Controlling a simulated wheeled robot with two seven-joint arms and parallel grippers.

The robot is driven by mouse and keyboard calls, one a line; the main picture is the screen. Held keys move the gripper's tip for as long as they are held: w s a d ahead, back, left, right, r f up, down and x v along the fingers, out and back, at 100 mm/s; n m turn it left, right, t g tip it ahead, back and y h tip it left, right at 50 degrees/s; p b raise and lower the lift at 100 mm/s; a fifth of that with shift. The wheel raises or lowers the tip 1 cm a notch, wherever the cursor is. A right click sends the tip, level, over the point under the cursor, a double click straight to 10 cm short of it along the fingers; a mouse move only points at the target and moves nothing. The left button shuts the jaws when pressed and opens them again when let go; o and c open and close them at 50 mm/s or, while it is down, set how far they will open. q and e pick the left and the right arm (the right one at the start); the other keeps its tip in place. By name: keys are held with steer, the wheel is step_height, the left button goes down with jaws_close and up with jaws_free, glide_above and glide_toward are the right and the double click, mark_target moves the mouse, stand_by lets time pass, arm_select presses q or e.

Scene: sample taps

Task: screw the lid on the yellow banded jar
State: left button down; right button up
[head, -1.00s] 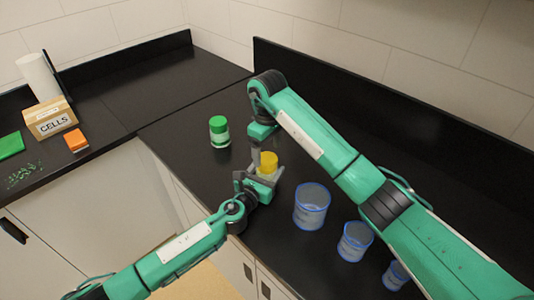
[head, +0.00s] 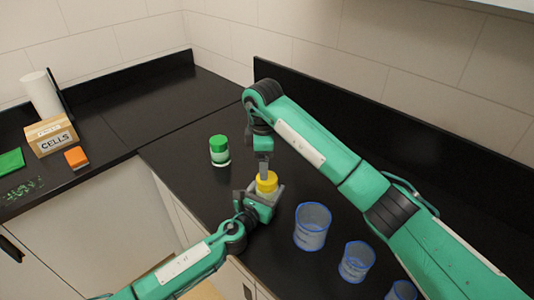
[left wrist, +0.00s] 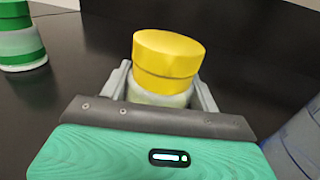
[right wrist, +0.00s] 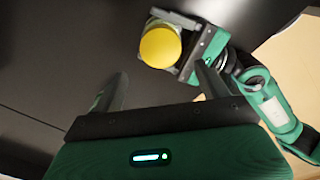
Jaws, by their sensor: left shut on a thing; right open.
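The yellow banded jar (left wrist: 160,98) has a pale glass body and a yellow band. A yellow lid (left wrist: 170,52) sits on top of it, with a thin dark seam between lid and band. My left gripper (head: 264,196) is shut around the jar's body, holding it upright at the counter's front; its fingers flank the jar in the left wrist view. My right gripper (head: 264,170) is open and empty just above the lid. In the right wrist view the lid (right wrist: 160,46) shows beyond the open fingers, apart from them. How tightly the lid sits cannot be told.
A green-lidded jar (head: 220,151) stands behind and left on the black counter. Several blue-rimmed beakers (head: 312,228) stand to the right, one close to my left gripper. A CELLS box (head: 51,135) and an orange block (head: 76,158) are on the left counter.

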steer(key=n, duration=0.7)
steer(key=shift+a+r, duration=0.35)
steer(key=shift+r, duration=0.05)
steer(key=n, duration=0.6)
steer(key=shift+a+r+n, duration=0.25)
steer(key=shift+n, duration=0.05)
steer(key=n, duration=0.6)
steer(key=shift+a+r+n, duration=0.1)
steer(key=shift+r+n, duration=0.1)
steer(key=shift+n, duration=0.2)
steer(key=n, duration=0.8)
steer(key=shift+r, duration=0.15)
steer(key=n, duration=0.4)
steer(key=shift+s+d+n, duration=0.1)
steer(key=shift+d+n, duration=0.1)
steer(key=shift+n, duration=0.2)
steer(key=n, duration=0.4)
steer(key=shift+d+n, duration=0.25)
steer(key=shift+n, duration=0.15)
steer(key=n, duration=0.4)
steer(key=shift+d+r+n, duration=0.1)
steer(key=shift+d+n, duration=0.2)
steer(key=shift+n, duration=0.1)
steer(key=n, duration=0.3)
steer(key=d+n, duration=0.1)
steer(key=n, duration=0.2)
